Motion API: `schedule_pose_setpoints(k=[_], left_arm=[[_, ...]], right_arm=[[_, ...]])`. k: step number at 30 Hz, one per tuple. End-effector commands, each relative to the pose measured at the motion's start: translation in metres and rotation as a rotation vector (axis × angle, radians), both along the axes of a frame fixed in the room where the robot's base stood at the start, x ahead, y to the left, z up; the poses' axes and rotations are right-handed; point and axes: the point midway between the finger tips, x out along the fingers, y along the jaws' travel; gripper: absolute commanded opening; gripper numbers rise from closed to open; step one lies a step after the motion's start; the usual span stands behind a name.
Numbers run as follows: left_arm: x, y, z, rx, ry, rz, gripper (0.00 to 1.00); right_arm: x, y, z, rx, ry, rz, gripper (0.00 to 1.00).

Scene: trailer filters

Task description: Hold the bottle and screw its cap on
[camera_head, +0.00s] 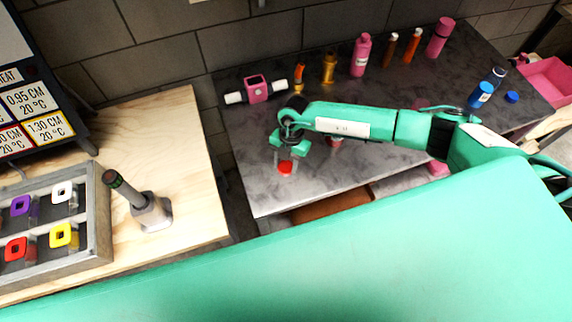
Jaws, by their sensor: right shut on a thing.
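My right gripper (286,158) points down over the left front part of the dark marble table. It is shut on a small red cap (286,168). Whether the cap touches the table is hard to tell. A blue bottle (480,95) stands at the right end of the table with a loose blue cap (511,97) beside it. A pink bottle (361,55) stands at the back. Another small reddish thing (334,142) is partly hidden by my right arm. My left gripper is not in view.
Along the back of the marble table (245,180) stand a pink device with white ends (257,90), several orange and brown bottles (329,67) and a pink cylinder (439,37). A wooden table (190,150) at left holds a grey tray (103,225) and a dark-handled tool (150,210).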

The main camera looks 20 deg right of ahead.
Motion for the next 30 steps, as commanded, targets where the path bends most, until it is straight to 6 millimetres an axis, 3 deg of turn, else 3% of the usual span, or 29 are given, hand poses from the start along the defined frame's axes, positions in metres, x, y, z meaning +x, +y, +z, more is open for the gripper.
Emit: schedule_pose_setpoints(k=[5, 11, 21, 30], left_arm=[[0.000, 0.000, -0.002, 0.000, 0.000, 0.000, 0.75], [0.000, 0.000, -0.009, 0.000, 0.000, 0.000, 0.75], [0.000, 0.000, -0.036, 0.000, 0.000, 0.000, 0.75], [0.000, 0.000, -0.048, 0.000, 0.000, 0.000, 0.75]], right_arm=[[0.001, 0.000, 0.006, 0.001, -0.002, -0.001, 0.22], [0.001, 0.000, 0.031, 0.002, -0.003, 0.001, 0.22], [0.001, 0.000, 0.130, 0.001, -0.007, 0.002, 0.22], [0.001, 0.000, 0.188, 0.001, -0.004, 0.001, 0.22]])
